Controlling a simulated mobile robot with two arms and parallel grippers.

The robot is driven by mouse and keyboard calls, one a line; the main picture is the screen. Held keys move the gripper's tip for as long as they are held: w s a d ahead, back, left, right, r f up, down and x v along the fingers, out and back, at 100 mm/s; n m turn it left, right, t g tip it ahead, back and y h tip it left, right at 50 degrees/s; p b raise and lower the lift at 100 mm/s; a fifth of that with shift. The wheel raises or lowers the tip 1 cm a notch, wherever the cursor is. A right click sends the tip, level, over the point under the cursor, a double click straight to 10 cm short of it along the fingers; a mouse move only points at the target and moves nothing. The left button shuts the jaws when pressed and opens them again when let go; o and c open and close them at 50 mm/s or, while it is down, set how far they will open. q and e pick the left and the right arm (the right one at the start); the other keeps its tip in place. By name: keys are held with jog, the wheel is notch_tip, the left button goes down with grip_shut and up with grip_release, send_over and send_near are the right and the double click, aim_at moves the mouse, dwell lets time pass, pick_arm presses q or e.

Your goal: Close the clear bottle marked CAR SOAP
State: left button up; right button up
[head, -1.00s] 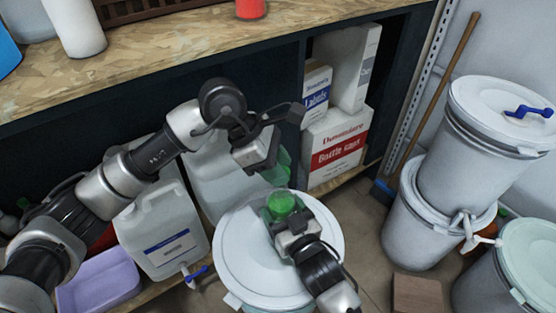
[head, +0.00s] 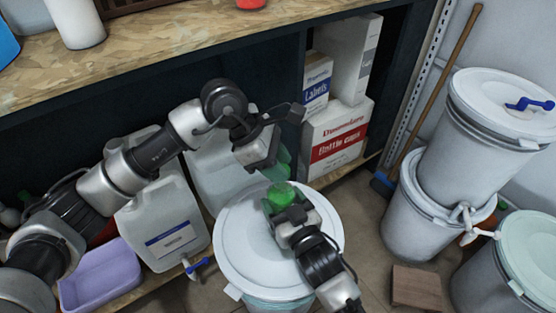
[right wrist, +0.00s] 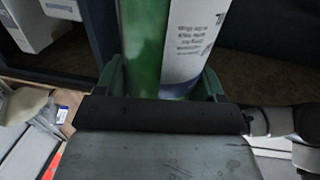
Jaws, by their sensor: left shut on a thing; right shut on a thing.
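A bottle with green contents (head: 281,193) is seen from above in the head view, over the white drum lid. In the right wrist view the bottle (right wrist: 145,45) stands between my right fingers, with part of a white label (right wrist: 188,45) facing me; its name is not readable. My right gripper (head: 286,207) is shut on it. My left gripper (head: 277,166) is just above and left of the bottle in the picture, its greenish fingers pointing down towards it. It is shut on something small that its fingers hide. The bottle's mouth cannot be made out.
A white-lidded drum (head: 240,250) stands beneath the bottle. White jugs (head: 165,225) and a lilac tub (head: 100,275) are to its left. The wooden worktop (head: 180,50) is behind.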

pick_arm(q)
jog(key=shift+f, duration=0.55)
dwell(0.4)
